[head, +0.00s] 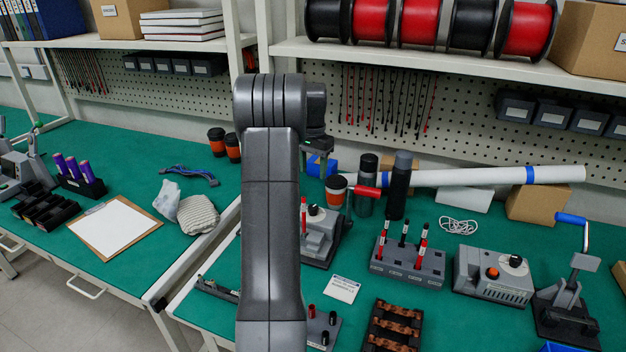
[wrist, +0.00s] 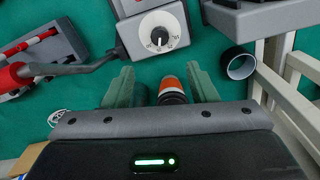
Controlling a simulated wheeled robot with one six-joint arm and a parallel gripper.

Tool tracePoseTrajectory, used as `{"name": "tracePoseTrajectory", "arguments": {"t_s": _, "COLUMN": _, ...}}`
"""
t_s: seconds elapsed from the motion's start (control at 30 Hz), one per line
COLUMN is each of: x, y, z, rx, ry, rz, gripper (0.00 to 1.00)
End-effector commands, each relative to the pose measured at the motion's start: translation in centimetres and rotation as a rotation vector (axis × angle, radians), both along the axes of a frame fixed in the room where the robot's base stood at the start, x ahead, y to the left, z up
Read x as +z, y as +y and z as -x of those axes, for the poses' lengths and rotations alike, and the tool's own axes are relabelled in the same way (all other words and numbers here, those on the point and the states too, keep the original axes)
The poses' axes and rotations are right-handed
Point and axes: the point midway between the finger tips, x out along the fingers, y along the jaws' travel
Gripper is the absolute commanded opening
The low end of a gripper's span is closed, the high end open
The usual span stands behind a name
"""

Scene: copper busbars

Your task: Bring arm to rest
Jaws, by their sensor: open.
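My arm (head: 270,220) rises in front of the head camera and bends over at the top, hiding part of the bench behind it. My gripper (head: 318,165) hangs behind the bend, pointing down over the back of the green bench, and is partly hidden. In the wrist view my gripper (wrist: 164,84) shows two grey-green fingers set well apart. An orange-and-black cup (wrist: 172,92) shows in the gap between them, with no finger seen to touch it. The gripper holds nothing.
A grey dial box (wrist: 157,30) is just beyond the fingers. Dark bottles (head: 398,190), a white roll (head: 480,176) and a red-handled tool (head: 368,192) are close to the gripper's right. A shelf of cable spools (head: 420,22) overhangs the back. Copper busbars (head: 393,328) lie in front.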

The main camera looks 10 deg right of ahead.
Motion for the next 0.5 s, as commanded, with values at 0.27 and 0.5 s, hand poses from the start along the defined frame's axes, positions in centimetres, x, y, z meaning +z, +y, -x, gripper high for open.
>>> {"name": "tracePoseTrajectory", "arguments": {"t_s": 0.27, "x": 0.4, "y": 0.01, "z": 0.01, "rx": 0.0, "ry": 0.0, "rz": 0.0, "gripper": 0.52}}
{"name": "tracePoseTrajectory", "arguments": {"t_s": 0.5, "x": -0.24, "y": 0.01, "z": 0.02, "rx": 0.0, "ry": 0.002, "rz": -0.001, "gripper": 0.52}}
